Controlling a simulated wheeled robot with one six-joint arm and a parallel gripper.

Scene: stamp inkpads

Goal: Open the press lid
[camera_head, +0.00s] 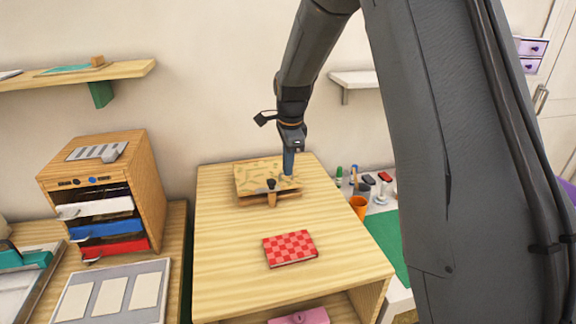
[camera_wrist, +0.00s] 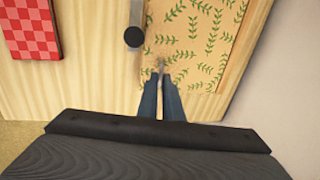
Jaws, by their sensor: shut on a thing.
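The press (camera_head: 250,181) stands at the back of the wooden table. Its lid is a flat board with a green leaf pattern and fills much of the wrist view (camera_wrist: 195,45). A black knob on a thin grey bar (camera_wrist: 133,37) sits at the lid's edge; it also shows at the front of the press (camera_head: 271,184). My gripper (camera_head: 288,172) points down at the right part of the lid. In the wrist view its blue fingers (camera_wrist: 162,78) are close together on a small part at the lid's edge, mostly hidden between them. The lid appears to lie down on the press.
A red checkered book (camera_head: 290,248) lies in front of the press with bare table around it. An orange cup (camera_head: 359,206) and several small bottles stand to the right. A wooden drawer cabinet (camera_head: 155,195) stands to the left. The wall is close behind the press.

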